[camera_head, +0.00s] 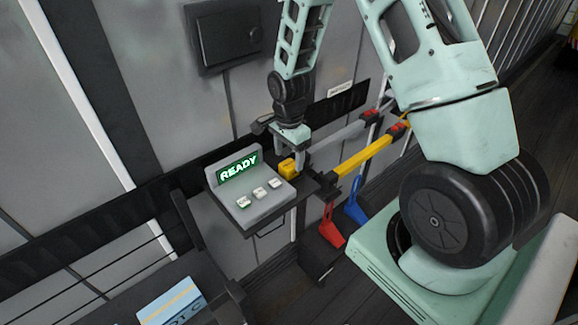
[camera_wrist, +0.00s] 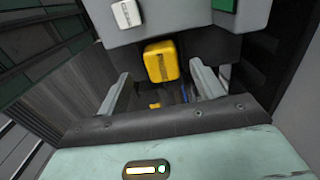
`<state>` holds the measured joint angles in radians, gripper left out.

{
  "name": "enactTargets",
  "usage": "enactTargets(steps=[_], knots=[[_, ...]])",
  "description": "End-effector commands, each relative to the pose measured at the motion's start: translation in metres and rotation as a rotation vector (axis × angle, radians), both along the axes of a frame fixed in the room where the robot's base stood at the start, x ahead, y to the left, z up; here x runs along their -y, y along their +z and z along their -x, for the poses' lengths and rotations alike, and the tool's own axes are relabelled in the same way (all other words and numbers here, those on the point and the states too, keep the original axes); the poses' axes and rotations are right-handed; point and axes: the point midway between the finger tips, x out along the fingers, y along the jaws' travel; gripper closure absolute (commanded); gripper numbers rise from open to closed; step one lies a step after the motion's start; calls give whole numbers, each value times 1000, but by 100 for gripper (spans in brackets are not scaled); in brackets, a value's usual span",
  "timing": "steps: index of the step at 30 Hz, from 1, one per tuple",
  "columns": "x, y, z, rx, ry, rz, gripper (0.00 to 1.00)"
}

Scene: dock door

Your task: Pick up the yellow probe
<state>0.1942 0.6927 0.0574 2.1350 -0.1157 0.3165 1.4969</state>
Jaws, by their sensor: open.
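The yellow probe (camera_head: 287,167) is a small rounded yellow block at the right side of a grey console (camera_head: 249,188). In the wrist view the yellow probe (camera_wrist: 161,60) is upper centre, with a dark slot-like mark on its face. My gripper (camera_head: 299,160) is just above and right of the probe in the head view. In the wrist view my gripper (camera_wrist: 160,72) has its two fingers spread, one on each side of the probe, with visible gaps. It holds nothing. The probe's underside is hidden.
The console has a green READY screen (camera_head: 239,167) and several white buttons. A yellow bar (camera_head: 365,155) and red (camera_head: 331,230) and blue (camera_head: 355,203) tools hang to its right. A blue-and-white box (camera_head: 171,302) is at lower left. A dark wall box (camera_head: 229,34) is above.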

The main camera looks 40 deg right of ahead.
Motion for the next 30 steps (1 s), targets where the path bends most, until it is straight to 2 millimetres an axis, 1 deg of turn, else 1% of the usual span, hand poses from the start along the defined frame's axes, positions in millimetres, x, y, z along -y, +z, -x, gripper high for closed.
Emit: enactTargets(steps=[6,9,13,18,19,20,21,23,24,30], knots=[[3,-23,-2,-3,1,0,33],[3,-31,-2,-3,0,0,33],[3,-35,-3,0,1,0,33],[3,-35,-3,0,1,1,33],[3,-35,-3,0,1,1,38],[3,-35,-3,0,1,1,47],[3,-35,-3,0,1,0,58],[3,-35,-3,0,1,0,74],[3,-35,-3,0,1,0,85],[3,-35,-3,0,1,1,85]])
